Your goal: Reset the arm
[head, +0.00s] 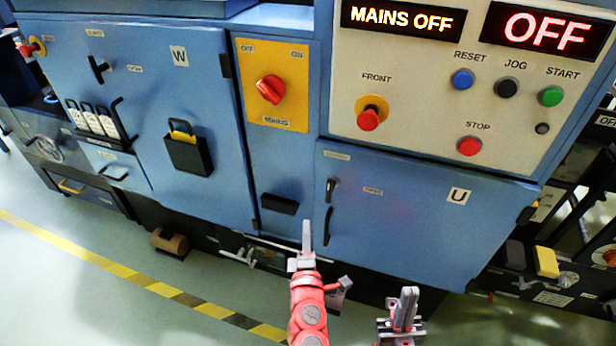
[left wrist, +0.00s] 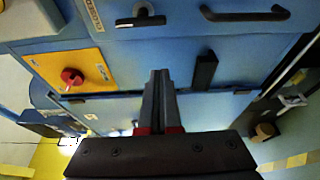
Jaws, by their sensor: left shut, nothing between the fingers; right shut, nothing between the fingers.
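My left gripper (head: 306,236) is shut and empty, its fingers pointing at the blue cabinet front below the mains panel. In the left wrist view its closed fingers (left wrist: 158,90) point at the blue panel, with nothing between them. My right gripper (head: 407,306) is shut and empty at the bottom of the head view, in front of the lower edge of door U (head: 420,215). Neither gripper holds anything. I cannot tell how far the left fingertips are from the cabinet.
The machine front has a red mains switch on a yellow plate (head: 272,100), door W (head: 140,110) with a black padlock holder (head: 188,154), and a panel of buttons. Displays read MAINS OFF (head: 403,18) and OFF. A brown roll (head: 170,242) lies on the floor near a yellow-black line (head: 115,268).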

